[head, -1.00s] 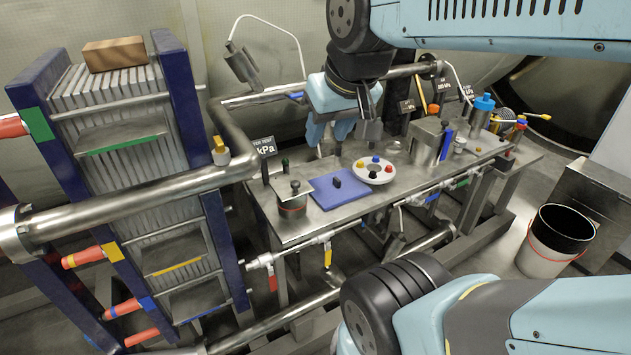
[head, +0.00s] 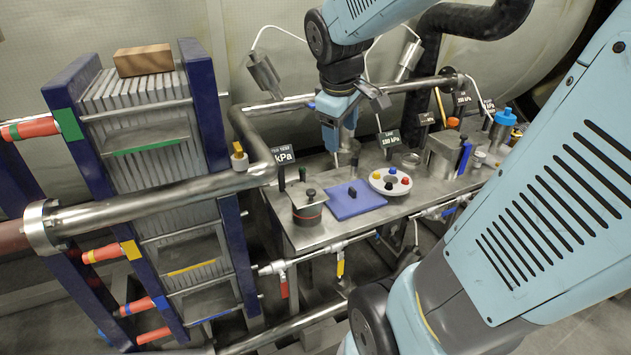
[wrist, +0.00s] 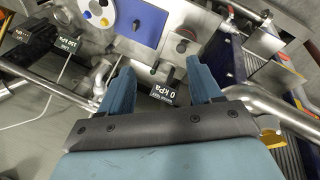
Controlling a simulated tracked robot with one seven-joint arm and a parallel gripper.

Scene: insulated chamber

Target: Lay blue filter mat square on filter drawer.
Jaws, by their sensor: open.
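The blue filter mat (head: 365,205) lies flat on the metal bench, with a small black knob on its top. It also shows at the top of the wrist view (wrist: 145,14). The rack at left holds drawer-like trays with coloured front edges: green (head: 150,137), yellow (head: 190,255) and blue at the bottom. I cannot tell which is the filter drawer. My gripper (head: 340,145) is above the back of the bench, behind the mat and apart from it. In the wrist view its two fingers (wrist: 161,80) are spread with nothing between them.
A round white tray with coloured knobs (head: 391,192) sits right of the mat, and a metal pot (head: 308,207) at its left. A thick pipe (head: 150,205) crosses in front of the rack. A wooden block (head: 143,60) lies on the rack. Gauge signs and pipes stand behind the bench.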

